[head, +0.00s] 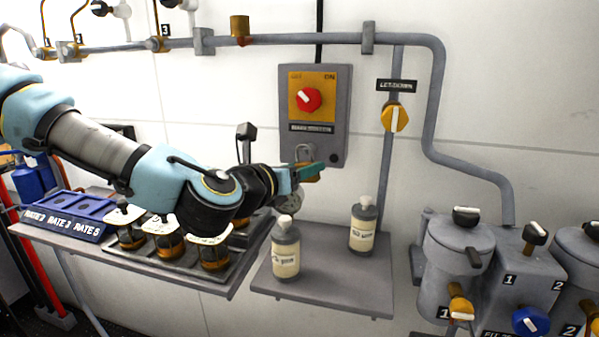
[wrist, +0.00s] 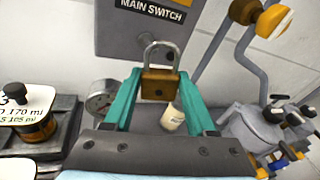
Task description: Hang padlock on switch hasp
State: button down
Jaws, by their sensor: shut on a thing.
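The padlock, with a brass body (wrist: 158,86) and a silver shackle (wrist: 163,46), is upright between the teal fingers of my gripper (wrist: 160,78). In the head view my gripper (head: 312,172) is at the lower edge of the grey switch box (head: 341,110), its fingers shut on the padlock. The box has a red knob (head: 308,99) on a yellow plate. In the wrist view the shackle overlaps the lower part of the switch box (wrist: 125,40). A small grey loop shows above the fingers in the head view; I cannot tell hasp from shackle, nor whether they touch.
Two labelled bottles (head: 286,250) (head: 362,226) stand on a grey shelf (head: 325,288) below the box. A pipe with a yellow valve (head: 395,118) runs to the right. Grey canisters (head: 458,262) stand at the lower right. A rack of labelled knobs is under my arm.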

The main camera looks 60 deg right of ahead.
jog(key=shift+w+d+f, duration=0.1)
jog(key=shift+w+d, duration=0.1)
jog(key=shift+d, duration=0.4)
jog(key=shift+w+d, duration=0.2)
jog(key=shift+d, duration=0.4)
jog(key=shift+w+d+f+b, duration=0.25)
jog(key=shift+d+f+b, duration=0.35)
jog(key=shift+d+b, duration=0.1)
jog(key=shift+c, duration=0.6)
grip_release()
jog(key=a+r+b, duration=0.1)
jog(key=a, duration=0.9)
jog(key=shift+s+a+r+b, duration=0.15)
jog(key=shift+a+r+b, duration=0.1)
jog(key=shift+a+b, duration=0.15)
